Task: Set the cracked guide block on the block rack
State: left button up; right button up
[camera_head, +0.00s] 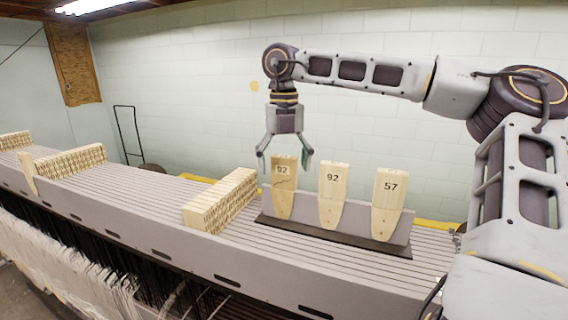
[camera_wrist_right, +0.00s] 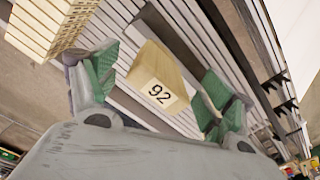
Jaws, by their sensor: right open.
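A cracked guide block (camera_head: 284,188), pale wood with the label 92 and a dark crack line below it, stands upright at the left end of the grey block rack (camera_head: 357,222). My right gripper (camera_head: 285,164) points down over this block, open, with a finger on either side of its top. In the right wrist view, a block labelled 92 (camera_wrist_right: 160,85) lies between the open green finger pads, with gaps visible; its crack cannot be made out there. My left gripper is not in view.
Another 92 block (camera_head: 332,193) and a 57 block (camera_head: 388,203) stand to the right on the rack. A row of wooden blocks (camera_head: 221,202) sits to the left on the slatted bed (camera_head: 140,205).

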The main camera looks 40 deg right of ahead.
notch_tip(320, 180, up, 12)
dwell(0.7)
jog(key=shift+f, duration=0.1)
dwell(0.7)
